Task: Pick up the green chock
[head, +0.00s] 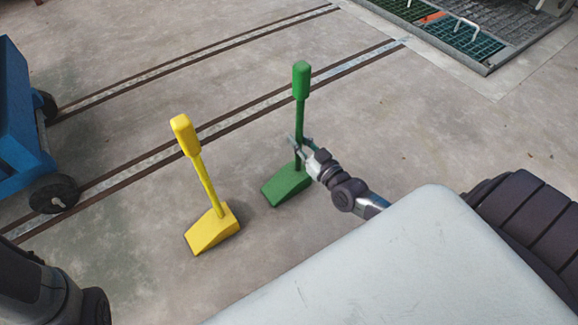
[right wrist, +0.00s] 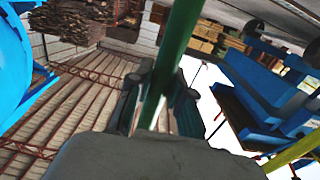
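The green chock (head: 287,184) stands on the concrete floor in the head view, its wedge flat and its handle (head: 301,82) upright. My right gripper (head: 302,147) is at the lower part of the handle, above the wedge. In the right wrist view the green handle (right wrist: 179,40) passes between the two fingers (right wrist: 163,95); whether they press on it is unclear. My left gripper is not visible; only a dark part of my left arm shows at the lower left.
A yellow chock (head: 212,230) with a tilted handle stands left of the green one. A blue cart (head: 18,120) with dark wheels is at the left edge. Metal strips run across the floor behind the chocks. Grated panels (head: 463,38) lie at the upper right. Floor between is clear.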

